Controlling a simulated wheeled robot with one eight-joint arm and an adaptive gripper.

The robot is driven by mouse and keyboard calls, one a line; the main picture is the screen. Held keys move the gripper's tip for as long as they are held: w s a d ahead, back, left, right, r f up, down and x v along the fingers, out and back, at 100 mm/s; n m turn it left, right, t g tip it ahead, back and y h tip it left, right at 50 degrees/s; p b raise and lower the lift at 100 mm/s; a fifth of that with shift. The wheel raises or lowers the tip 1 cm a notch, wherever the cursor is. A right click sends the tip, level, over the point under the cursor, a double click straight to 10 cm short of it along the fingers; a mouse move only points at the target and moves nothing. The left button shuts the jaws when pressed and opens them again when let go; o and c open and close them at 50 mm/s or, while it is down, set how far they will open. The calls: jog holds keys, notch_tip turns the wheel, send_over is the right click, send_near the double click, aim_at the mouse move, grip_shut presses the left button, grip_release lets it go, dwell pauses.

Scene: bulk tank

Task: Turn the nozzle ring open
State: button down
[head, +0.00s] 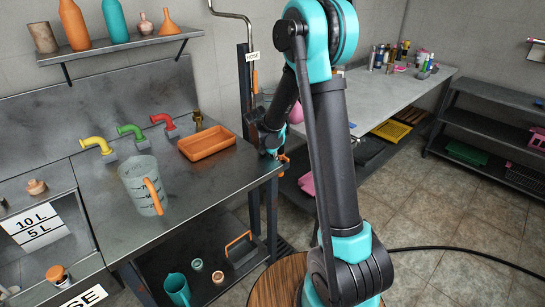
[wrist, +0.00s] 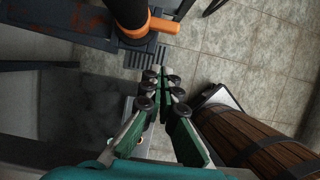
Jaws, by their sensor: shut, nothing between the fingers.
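In the wrist view, a dark cylindrical nozzle carries an orange ring (wrist: 133,31) with an orange lever (wrist: 165,26) sticking out to the right. My gripper (wrist: 161,82) points toward it with the fingers drawn together, empty. The fingertips are below the ring in the picture and apart from it. In the head view my gripper is at the right end of the steel counter, mostly hidden by my arm. A HOSE label (head: 252,56) hangs on the upright post behind it, with a small orange part (head: 255,80) below the label.
The steel counter (head: 95,200) holds a jug (head: 142,186), an orange tray (head: 207,143) and coloured taps (head: 130,131). A wooden barrel (wrist: 270,150) stands close to the right of my gripper in the wrist view. Tiled floor (wrist: 240,50) is open beyond it.

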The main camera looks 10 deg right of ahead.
aim_at(282, 158)
jog(key=shift+w+d+r, duration=0.1)
jog(key=shift+w+d, duration=0.4)
jog(key=shift+d, duration=0.25)
jog(key=shift+w+d+r, duration=0.1)
jog(key=shift+w+d, duration=0.4)
jog(key=shift+d, duration=0.2)
